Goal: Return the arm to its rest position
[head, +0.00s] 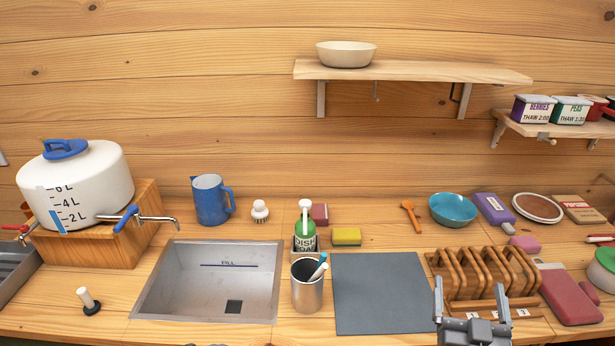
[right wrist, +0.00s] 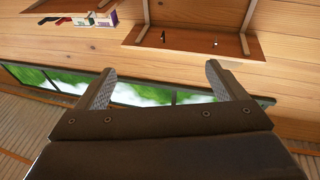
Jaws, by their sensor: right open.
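My right gripper (head: 471,296) shows at the bottom right of the head view, in front of the wooden rack (head: 478,262). Its two fingers point up and stand apart, with nothing between them. In the right wrist view the same gripper (right wrist: 158,82) is open and empty, facing the wooden wall, a window and the underside of a shelf. My left gripper is not clearly seen in the head view.
The counter holds a steel sink (head: 207,281), a white water tank (head: 85,182), a blue pitcher (head: 210,202), a metal cup (head: 306,290), a grey mat (head: 382,293), a soap bottle (head: 305,232) and a blue bowl (head: 453,209). A wall shelf (head: 410,71) carries a cream bowl (head: 345,54).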

